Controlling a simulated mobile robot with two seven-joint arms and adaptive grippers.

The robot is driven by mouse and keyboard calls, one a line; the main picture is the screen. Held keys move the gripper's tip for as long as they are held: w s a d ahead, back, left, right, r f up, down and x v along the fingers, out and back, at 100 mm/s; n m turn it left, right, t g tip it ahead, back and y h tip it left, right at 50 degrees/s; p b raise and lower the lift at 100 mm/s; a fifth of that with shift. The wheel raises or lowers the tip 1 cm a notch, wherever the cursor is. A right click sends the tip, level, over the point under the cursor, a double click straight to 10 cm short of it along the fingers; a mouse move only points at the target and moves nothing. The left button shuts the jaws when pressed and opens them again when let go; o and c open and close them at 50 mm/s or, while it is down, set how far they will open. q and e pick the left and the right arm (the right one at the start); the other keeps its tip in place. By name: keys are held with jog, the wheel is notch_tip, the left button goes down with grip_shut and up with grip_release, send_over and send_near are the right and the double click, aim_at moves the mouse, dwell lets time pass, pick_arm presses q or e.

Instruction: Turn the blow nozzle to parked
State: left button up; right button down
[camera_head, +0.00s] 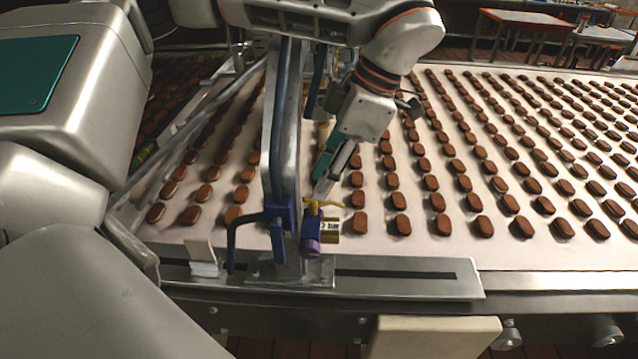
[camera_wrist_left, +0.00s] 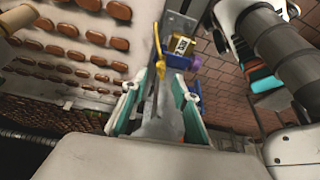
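The blow nozzle assembly stands at the near edge of the conveyor. It has a blue valve body (camera_head: 312,227) with a purple knob (camera_head: 310,247), a brass part (camera_head: 330,228) with a small label, and a yellow lever (camera_head: 322,204) on top. In the left wrist view the yellow lever (camera_wrist_left: 160,52) and the brass part (camera_wrist_left: 181,45) lie just beyond the fingertips. My left gripper (camera_head: 326,190) is above the lever, its teal-padded fingers pointing down at it. The fingers (camera_wrist_left: 163,78) look apart, with nothing clearly held. My right gripper is not in view.
Rows of brown biscuits (camera_head: 400,225) cover the pale conveyor belt (camera_head: 440,252). A steel rail (camera_head: 410,283) runs along the front. A small whitish block (camera_head: 202,258) sits on it at left.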

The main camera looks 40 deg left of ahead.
pick_arm(q)
jog(key=shift+x, duration=1.1)
grip_shut()
dwell(0.4)
grip_release()
jog(key=v, duration=1.2)
jog(key=shift+c, duration=0.3)
